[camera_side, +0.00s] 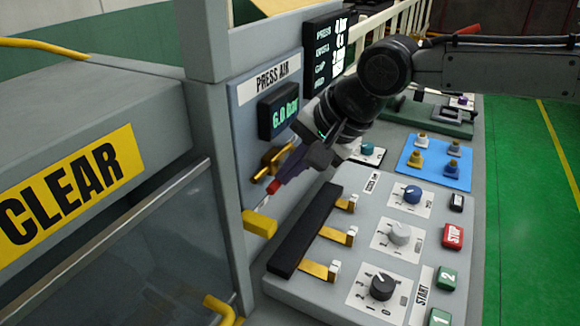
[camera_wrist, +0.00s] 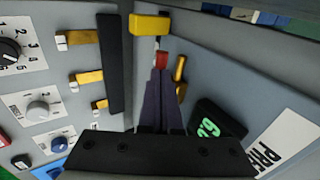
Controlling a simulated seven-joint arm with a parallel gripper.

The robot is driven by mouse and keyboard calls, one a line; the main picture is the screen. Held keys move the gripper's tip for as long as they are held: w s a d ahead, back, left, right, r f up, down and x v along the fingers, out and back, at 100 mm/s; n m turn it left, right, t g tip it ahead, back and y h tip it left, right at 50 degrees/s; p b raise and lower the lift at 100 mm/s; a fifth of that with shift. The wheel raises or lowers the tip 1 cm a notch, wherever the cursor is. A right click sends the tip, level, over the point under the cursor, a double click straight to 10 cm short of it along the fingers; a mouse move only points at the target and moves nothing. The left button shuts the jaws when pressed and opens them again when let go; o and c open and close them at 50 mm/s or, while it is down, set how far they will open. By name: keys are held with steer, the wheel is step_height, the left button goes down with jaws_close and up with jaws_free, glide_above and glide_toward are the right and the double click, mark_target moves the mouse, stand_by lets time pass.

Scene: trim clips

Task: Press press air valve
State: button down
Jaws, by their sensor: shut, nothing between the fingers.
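The press air valve is on the grey panel under the PRESS AIR label (camera_side: 272,77). It shows brass fittings (camera_side: 274,160), a small red part (camera_side: 273,187) and a yellow block-shaped grip (camera_side: 260,223) at the end of a thin pale stem. My gripper (camera_side: 281,181) is shut and empty, its dark fingers pointing down-left at the red part. In the wrist view the fingertips (camera_wrist: 161,70) end right at the red part (camera_wrist: 161,59), with the yellow grip (camera_wrist: 150,25) just beyond. I cannot tell whether they touch. My fingers hide part of the valve.
A display (camera_side: 279,109) reads 6.0 bar. A black bar (camera_side: 306,230) with yellow levers (camera_side: 337,236) stands beside the valve on the console. Rotary knobs (camera_side: 382,286) and a STOP button (camera_side: 453,235) lie further right. A grey CLEAR-marked housing (camera_side: 120,95) is left.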

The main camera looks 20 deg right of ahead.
steer(key=shift+s+f, duration=0.1)
step_height(320, 180, down, 6)
steer(key=n+t+h, duration=0.1)
steer(key=t+h, duration=0.2)
steer(key=shift+w+d+f+n+t, duration=0.15)
steer(key=shift+w+f+n+t, duration=0.05)
steer(key=shift+n+t, duration=0.2)
stand_by(0.7)
steer(key=shift+r, duration=0.8)
steer(key=shift+r, duration=0.1)
